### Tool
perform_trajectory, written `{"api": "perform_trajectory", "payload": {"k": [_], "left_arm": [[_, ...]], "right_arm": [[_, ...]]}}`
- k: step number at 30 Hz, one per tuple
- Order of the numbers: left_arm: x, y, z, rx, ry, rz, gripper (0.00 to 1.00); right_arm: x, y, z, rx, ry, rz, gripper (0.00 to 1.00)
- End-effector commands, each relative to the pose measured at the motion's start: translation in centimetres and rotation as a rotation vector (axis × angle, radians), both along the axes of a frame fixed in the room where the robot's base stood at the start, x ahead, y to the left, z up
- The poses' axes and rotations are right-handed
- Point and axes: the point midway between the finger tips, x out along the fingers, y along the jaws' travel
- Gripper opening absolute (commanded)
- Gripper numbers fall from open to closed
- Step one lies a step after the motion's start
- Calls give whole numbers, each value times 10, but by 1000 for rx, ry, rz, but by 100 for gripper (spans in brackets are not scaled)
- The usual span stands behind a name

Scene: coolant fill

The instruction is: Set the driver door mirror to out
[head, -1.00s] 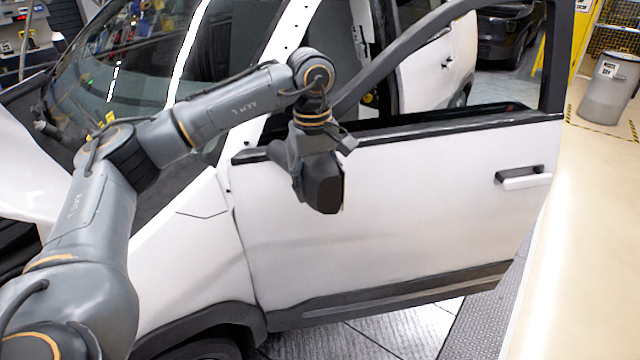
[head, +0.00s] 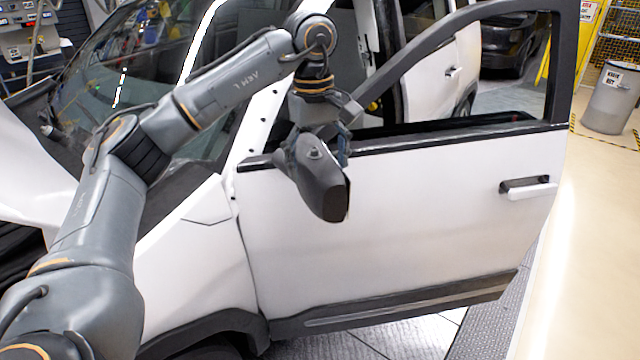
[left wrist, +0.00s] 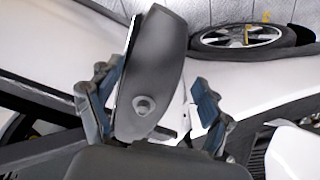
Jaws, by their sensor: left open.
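The driver door mirror (head: 320,188) is a dark grey housing at the front upper corner of the white door (head: 400,215). It is tilted, with a round knob-like spot on its shell. My left gripper (head: 318,145) is over the mirror from above. In the left wrist view the mirror (left wrist: 150,75) stands between the two open fingers of the left gripper (left wrist: 158,85). A gap shows between the right finger and the mirror; the left finger is close to its edge, and I cannot tell whether it touches. My right gripper is not in view.
The door stands open, with its window frame (head: 562,60) above and its handle (head: 528,188) at the right. The windshield (head: 150,70) and front fender lie left of the mirror. A grey bin (head: 612,100) stands far right. The floor right of the door is clear.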

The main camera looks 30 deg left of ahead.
Motion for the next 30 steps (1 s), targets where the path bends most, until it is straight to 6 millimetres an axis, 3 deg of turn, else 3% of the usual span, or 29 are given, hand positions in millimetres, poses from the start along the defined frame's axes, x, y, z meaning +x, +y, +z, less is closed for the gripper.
{"api": "perform_trajectory", "payload": {"k": [4, 9, 30], "left_arm": [[-1, 1, 33, 0, -5, 0, 79], [-2, 2, 46, 1, -2, 0, 79], [-3, 3, 51, 0, 0, 1, 79]], "right_arm": [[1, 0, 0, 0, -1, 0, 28], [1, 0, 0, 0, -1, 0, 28], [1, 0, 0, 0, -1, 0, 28]]}}
